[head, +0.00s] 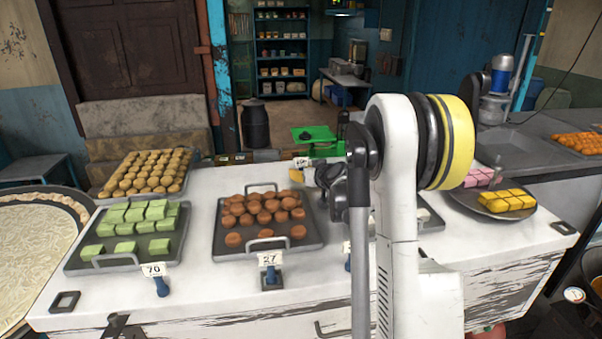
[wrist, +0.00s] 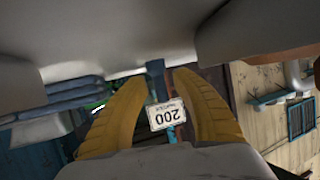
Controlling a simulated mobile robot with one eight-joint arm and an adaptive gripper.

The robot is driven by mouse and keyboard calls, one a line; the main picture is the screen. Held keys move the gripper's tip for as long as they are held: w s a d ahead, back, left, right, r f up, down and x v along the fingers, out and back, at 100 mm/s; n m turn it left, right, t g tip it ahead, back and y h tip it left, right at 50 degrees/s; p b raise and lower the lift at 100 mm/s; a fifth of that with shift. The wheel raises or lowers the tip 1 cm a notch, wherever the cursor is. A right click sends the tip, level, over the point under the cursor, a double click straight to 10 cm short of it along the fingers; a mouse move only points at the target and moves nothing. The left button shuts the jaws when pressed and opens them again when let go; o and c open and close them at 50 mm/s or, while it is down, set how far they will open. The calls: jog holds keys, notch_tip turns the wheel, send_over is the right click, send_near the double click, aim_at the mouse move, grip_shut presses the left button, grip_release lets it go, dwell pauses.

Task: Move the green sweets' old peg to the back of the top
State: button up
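A tray (head: 77,262) of green sweets (head: 140,215) stands at the left of the white top. A blue peg (head: 162,287) with a card reading 70 stands at its front. My gripper (wrist: 160,80) is at the back of the top, mostly hidden behind my arm in the head view, where a bit of yellow finger shows. In the wrist view its two yellow fingers are apart, either side of a peg whose card (wrist: 166,115) reads 200 upside down. The blue part of this peg (wrist: 155,72) meets the pale surface. The card also shows in the head view (head: 301,162), number unclear.
A tray (head: 225,249) of brown sweets with a 27 card (head: 270,259) stands in the middle. A tray of tan sweets (head: 150,172) is behind the green ones. A green scale (head: 318,140) stands behind the top. Yellow sweets (head: 507,201) sit on the right.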

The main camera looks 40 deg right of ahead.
jog(key=shift+s+r, duration=0.2)
jog(key=shift+r, duration=0.05)
jog(key=p+v, duration=0.2)
jog(key=v, duration=0.9)
jog(key=shift+s+r, duration=0.1)
jog(key=shift+s, duration=0.2)
jog(key=o, duration=1.5)
jog(key=v, duration=1.2)
